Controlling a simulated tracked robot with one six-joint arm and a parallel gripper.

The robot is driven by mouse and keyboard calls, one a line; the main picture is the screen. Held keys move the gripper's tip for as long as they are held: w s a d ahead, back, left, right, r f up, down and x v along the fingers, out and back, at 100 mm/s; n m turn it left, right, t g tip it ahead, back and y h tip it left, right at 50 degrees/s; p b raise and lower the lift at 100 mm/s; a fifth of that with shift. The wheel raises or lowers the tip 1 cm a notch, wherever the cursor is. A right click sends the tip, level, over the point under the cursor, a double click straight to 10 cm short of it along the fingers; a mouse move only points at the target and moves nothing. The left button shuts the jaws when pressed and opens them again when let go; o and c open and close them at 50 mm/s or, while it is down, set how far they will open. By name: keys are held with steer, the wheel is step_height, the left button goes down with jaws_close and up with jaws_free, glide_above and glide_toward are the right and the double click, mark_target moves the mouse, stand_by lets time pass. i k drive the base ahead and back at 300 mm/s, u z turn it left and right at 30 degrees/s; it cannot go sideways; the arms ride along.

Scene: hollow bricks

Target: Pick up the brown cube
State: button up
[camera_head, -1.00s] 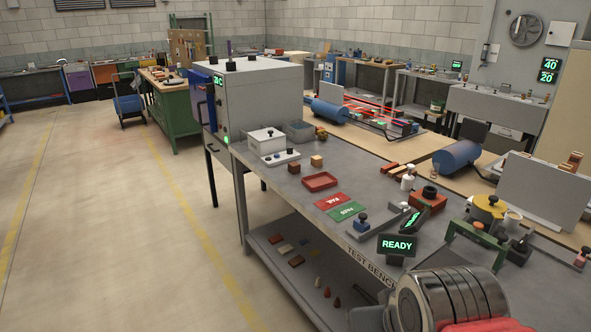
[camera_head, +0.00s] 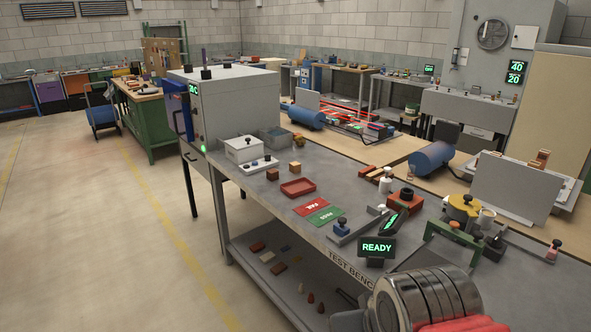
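A small dark brown cube (camera_head: 272,174) sits on the grey test bench (camera_head: 262,192), near its left front edge. A lighter tan wooden cube (camera_head: 295,168) stands just to its right, apart from it. Both rest flat on the bench top. My arm, with a ringed metal joint and a red part, shows at the bottom right, far from both cubes. My gripper's fingers do not show, so whether they are open or shut is hidden.
A red tray (camera_head: 298,188) lies in front of the cubes. A white box (camera_head: 243,149) and a white button panel (camera_head: 258,164) stand behind them. Red and green mats and a READY display (camera_head: 377,248) lie nearer. Floor left of the bench is clear.

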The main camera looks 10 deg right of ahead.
mark_target(272, 175)
steer(key=u, duration=0.45)
steer(key=i, duration=0.65)
steer(key=u, duration=0.6)
steer(key=i, duration=1.85)
steer(key=z, duration=0.7)
